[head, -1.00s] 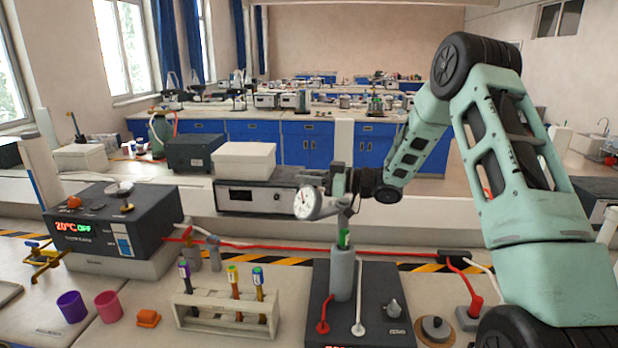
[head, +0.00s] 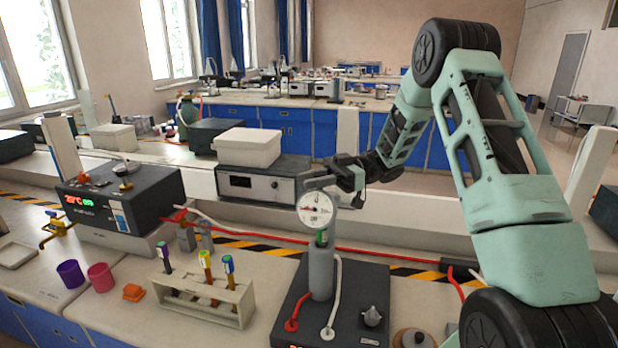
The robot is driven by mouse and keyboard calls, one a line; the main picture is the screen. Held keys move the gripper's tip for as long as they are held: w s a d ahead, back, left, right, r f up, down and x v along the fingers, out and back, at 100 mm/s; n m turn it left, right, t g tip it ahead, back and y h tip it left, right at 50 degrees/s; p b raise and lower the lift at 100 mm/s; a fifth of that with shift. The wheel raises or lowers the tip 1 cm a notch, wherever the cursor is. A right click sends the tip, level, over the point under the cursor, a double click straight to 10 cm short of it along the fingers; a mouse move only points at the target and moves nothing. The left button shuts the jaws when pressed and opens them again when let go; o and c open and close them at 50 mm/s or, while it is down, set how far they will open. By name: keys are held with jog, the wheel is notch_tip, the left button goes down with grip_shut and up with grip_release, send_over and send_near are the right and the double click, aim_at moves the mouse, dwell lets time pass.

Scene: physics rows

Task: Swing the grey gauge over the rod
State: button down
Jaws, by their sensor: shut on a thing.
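The grey gauge (head: 314,209) has a round white dial that faces me. It hangs just above the grey upright cylinder (head: 320,272), which stands on a dark box. A short green piece (head: 321,238), which may be the rod's end, shows at the cylinder's top, directly under the dial. I cannot tell whether the gauge touches it. My gripper (head: 343,180) is at the gauge's upper right, shut on the gauge's grey upper part. The fingertips are small and partly hidden, so the exact grip is unclear.
The dark box (head: 348,310) carries red and white hoses. A tube rack (head: 205,300) stands to its left, with purple and pink cups beyond. A power unit with a white box (head: 248,147) stands behind the gauge. A red hose crosses the bench.

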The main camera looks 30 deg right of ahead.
jog(key=shift+s+d+n+g, duration=0.3)
jog(key=shift+s+n+g, duration=0.15)
jog(key=shift+n+g, duration=0.35)
jog(key=shift+g, duration=0.3)
jog(key=c, duration=1.2)
grip_release()
jog(key=shift+s+d, duration=0.1)
jog(key=shift+d, duration=0.2)
jog(key=d+b, duration=0.1)
jog(key=d, duration=0.4)
jog(key=d+b, duration=0.1)
jog(key=d, duration=0.5)
jog(key=d+b, duration=0.1)
jog(key=d, duration=0.5)
jog(key=shift+s+b, duration=0.35)
jog(key=shift+a, duration=0.1)
